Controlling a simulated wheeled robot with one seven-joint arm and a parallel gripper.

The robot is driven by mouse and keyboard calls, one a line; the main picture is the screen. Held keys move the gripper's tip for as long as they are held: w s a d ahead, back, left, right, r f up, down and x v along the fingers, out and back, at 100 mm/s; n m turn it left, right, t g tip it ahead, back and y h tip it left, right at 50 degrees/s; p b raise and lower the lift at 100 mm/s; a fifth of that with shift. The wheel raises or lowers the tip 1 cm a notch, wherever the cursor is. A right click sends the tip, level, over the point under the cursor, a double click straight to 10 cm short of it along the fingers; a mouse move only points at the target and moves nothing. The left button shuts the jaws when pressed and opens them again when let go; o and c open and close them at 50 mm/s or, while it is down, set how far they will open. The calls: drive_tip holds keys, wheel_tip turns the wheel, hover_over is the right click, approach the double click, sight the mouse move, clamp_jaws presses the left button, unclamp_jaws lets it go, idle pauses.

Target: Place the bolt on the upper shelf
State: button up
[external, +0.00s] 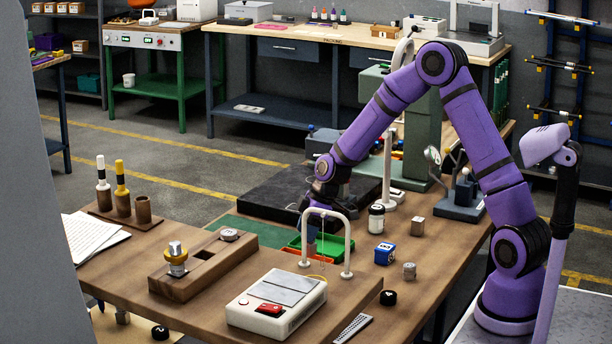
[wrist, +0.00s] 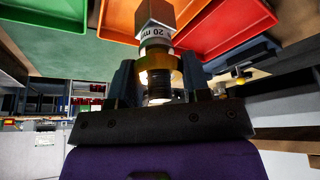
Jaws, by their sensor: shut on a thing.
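In the wrist view my gripper (wrist: 158,82) is shut on a bolt (wrist: 155,14) with a grey hex head, a white "20 mm" label, a yellow collar and a dark threaded shank. The shank sits between the two fingers and the head points away from the palm. In the external view my gripper (external: 311,235) hangs over the workbench, close to the green tray (external: 338,246); the held bolt is not clear there. A similar hex-headed piece with a yellow collar (external: 177,262) stands upright in a wooden block. Which shelf is the upper shelf I cannot tell.
A white arch (external: 346,238) stands right by my gripper. An orange tray (wrist: 192,14) and a red tray (wrist: 235,28) show past the bolt. A shelf rack (external: 98,45) stands back left.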

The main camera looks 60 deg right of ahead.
drive_tip(key=shift+s+a+f+m+t+h, duration=0.15)
drive_tip(key=shift+s+a+m+h, duration=0.4)
drive_tip(key=shift+m, duration=0.75)
drive_tip(key=shift+s+a+m+t+h, duration=0.2)
drive_tip(key=shift+s+a+m+h, duration=0.2)
drive_tip(key=shift+s+a+m, duration=0.65)
drive_tip(key=shift+s+a+f+m+t+h, duration=0.15)
drive_tip(key=shift+s+m+h, duration=0.35)
drive_tip(key=shift+m, duration=1.05)
drive_tip(key=shift+s, duration=0.1)
drive_tip(key=s+d+r+m+g+h, duration=0.1)
drive_tip(key=d+r+m+h, duration=0.2)
drive_tip(key=d, duration=1)
drive_tip(key=s+d+r+m, duration=0.1)
drive_tip(key=d+r+m, duration=0.35)
drive_tip(key=d, duration=0.75)
drive_tip(key=shift+m, duration=0.75)
drive_tip(key=shift+s+d+f, duration=0.1)
drive_tip(key=shift+d+f, duration=0.05)
drive_tip(key=shift+f, duration=1.8)
drive_tip(key=shift+s+d+f, duration=0.1)
drive_tip(key=shift+d+f, duration=0.05)
drive_tip(key=shift+f, duration=1.75)
drive_tip(key=shift+s+d+f, duration=0.1)
drive_tip(key=shift+d+f, duration=0.05)
drive_tip(key=shift+f, duration=1.8)
